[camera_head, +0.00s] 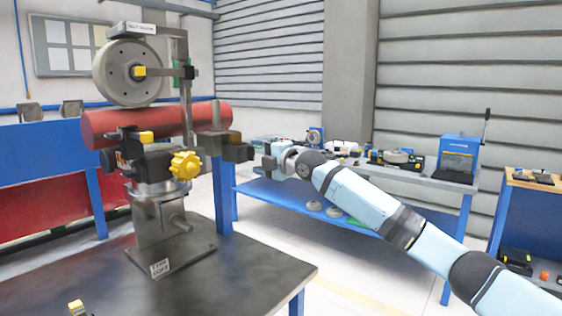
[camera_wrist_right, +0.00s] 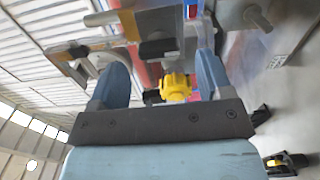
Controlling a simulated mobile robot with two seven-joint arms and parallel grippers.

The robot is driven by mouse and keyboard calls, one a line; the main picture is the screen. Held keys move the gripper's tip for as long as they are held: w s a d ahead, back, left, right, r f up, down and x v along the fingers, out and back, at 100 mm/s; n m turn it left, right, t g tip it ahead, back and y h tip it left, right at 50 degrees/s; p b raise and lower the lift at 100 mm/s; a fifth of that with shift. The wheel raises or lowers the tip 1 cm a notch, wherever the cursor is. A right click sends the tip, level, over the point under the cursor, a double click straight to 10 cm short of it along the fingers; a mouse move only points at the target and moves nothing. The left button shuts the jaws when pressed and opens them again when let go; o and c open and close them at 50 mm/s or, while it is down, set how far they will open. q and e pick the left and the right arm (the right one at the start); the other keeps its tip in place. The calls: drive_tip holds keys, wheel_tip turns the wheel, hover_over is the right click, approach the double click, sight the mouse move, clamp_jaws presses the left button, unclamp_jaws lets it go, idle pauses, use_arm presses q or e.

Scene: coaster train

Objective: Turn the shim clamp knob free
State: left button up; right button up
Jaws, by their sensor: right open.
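A yellow lobed knob (camera_head: 185,165) sits on the front of a dark clamp (camera_head: 155,165) on the grey pedestal fixture. I take it to be the shim clamp knob. The knob also shows in the right wrist view (camera_wrist_right: 176,87), between my two fingers in the picture and beyond them. My right gripper (camera_head: 266,162) is open and empty, to the right of the knob and apart from it. In the head view a dark block (camera_head: 237,150) on the fixture's arm lies between them. My left gripper is not in view.
A red cylinder (camera_head: 105,125) and a grey wheel (camera_head: 126,73) rise above the clamp. The fixture stands on a dark table (camera_head: 230,275) whose front right is bare. A blue workbench (camera_head: 320,198) with tools stands behind my right arm.

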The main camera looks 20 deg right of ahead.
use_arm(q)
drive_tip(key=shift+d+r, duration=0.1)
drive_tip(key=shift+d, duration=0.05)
use_arm(e)
drive_tip(key=v, duration=1.1)
drive_tip(key=shift+r, duration=0.1)
